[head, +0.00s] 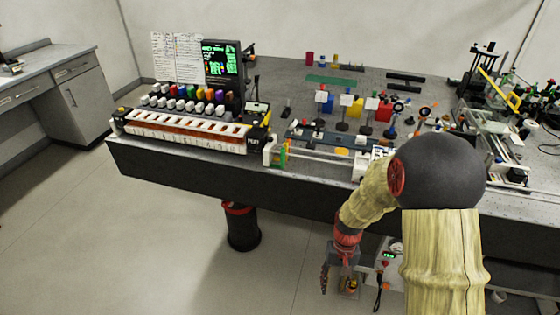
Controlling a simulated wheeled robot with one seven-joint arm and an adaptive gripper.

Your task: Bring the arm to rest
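My arm, in pale yellow sleeves with a dark round joint, comes up from the lower right of the head view and bends down in front of the bench. My gripper (338,284) hangs below the bench's front edge, pointing down. Its two dark fingers look spread, with a gap between them and nothing visible held in it. A small yellowish patch shows by the right finger; I cannot tell what it is. My forearm hides part of the bench front.
The dark bench (190,162) carries a keyboard-like instrument (185,130), a green-text screen (222,62) and several optical parts. Floor at left is clear.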

